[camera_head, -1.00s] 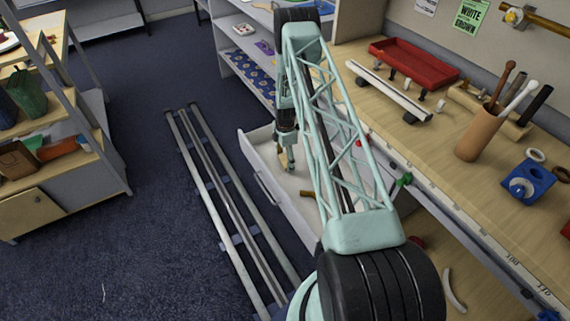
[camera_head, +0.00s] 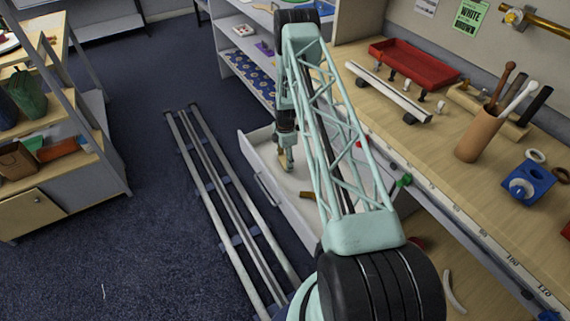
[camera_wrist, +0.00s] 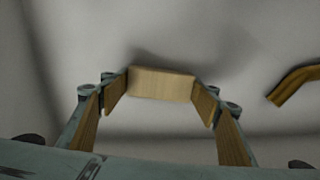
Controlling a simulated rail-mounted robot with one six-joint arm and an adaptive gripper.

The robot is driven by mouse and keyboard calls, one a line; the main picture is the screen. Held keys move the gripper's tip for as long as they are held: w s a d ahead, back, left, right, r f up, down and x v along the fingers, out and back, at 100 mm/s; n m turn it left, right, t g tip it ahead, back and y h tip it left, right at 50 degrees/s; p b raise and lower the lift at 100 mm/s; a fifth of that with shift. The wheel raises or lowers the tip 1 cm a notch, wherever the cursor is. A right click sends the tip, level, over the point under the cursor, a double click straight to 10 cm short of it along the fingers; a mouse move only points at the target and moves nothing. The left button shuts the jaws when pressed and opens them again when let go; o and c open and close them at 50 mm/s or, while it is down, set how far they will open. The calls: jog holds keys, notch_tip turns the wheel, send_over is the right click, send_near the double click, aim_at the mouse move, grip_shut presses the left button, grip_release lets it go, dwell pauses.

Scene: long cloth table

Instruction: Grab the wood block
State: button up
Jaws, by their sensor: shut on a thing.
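The wood block (camera_wrist: 162,85) is a pale, light-grained rectangular piece in the wrist view. It lies between the wood-faced fingers of my gripper (camera_wrist: 161,97), which are shut on its two ends. In the head view my gripper (camera_head: 286,164) is down inside the open white drawer (camera_head: 262,144), and the block is too small there to make out clearly. A shadow shows on the drawer floor behind the block. I cannot tell whether the block touches the floor.
A curved brown wooden piece (camera_wrist: 294,84) lies to the right in the drawer. The drawer walls stand close around my gripper.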

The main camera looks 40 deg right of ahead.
aim_at(285, 162)
jog(key=shift+r, duration=0.1)
jog(key=shift+c, duration=0.2)
jog(key=shift+r+p, duration=0.4)
jog(key=shift+r, duration=1.15)
jog(key=shift+s+a+r, duration=0.15)
jog(key=shift+s, duration=0.05)
jog(key=s+a, duration=0.2)
jog(key=s, duration=0.2)
jog(key=s+a+r+p, duration=0.1)
jog(key=s+a, duration=0.2)
jog(key=s, duration=0.1)
jog(key=s+a+p, duration=0.1)
jog(key=s+a, duration=0.2)
jog(key=s, duration=0.2)
jog(key=shift+a+r, duration=0.2)
